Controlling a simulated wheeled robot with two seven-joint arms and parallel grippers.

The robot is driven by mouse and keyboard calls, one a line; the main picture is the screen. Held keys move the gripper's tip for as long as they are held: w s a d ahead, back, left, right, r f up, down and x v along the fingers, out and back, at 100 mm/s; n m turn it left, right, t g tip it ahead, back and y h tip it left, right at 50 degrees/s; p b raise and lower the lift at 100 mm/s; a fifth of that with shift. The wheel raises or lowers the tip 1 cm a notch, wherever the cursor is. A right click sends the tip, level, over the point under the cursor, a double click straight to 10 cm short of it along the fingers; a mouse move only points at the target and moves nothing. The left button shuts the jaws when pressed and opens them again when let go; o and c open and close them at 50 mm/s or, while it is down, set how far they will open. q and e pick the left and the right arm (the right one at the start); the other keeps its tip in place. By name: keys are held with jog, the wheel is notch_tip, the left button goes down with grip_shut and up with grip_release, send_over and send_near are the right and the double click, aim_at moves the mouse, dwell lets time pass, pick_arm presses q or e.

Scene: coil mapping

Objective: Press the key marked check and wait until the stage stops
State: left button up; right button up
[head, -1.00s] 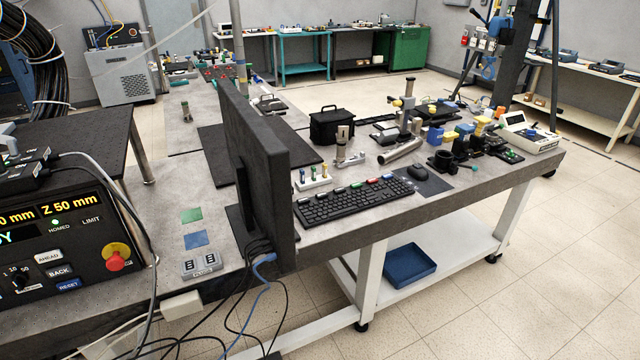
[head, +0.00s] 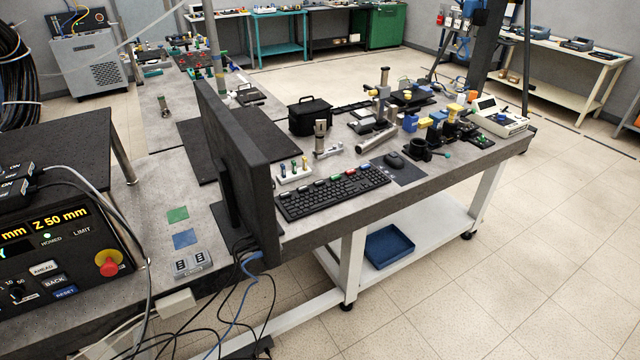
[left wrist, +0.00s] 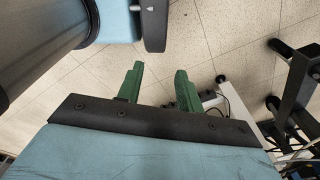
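A black keyboard (head: 333,193) lies on the grey table in the head view, right of the dark monitor (head: 236,165) seen nearly edge-on. Its back row carries several coloured keys; their markings are too small to read, so I cannot pick out a check key. A black control box (head: 84,284) at the lower left has AHEAD, BACK and RESET buttons, a red stop knob (head: 107,263) and a display reading Z 50 mm. No stage can be identified surely. My left gripper (left wrist: 159,72) shows green fingers apart, with nothing between them, above the floor. My right gripper is out of view.
A mouse (head: 393,160), a rack of small coloured-top items (head: 294,173) and a black case (head: 309,117) stand near the keyboard. Loose cables (head: 262,300) hang below the monitor. A blue tray (head: 388,247) sits on the lower shelf. Floor at right is clear.

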pick_arm(q)
grip_shut()
dwell(1.5)
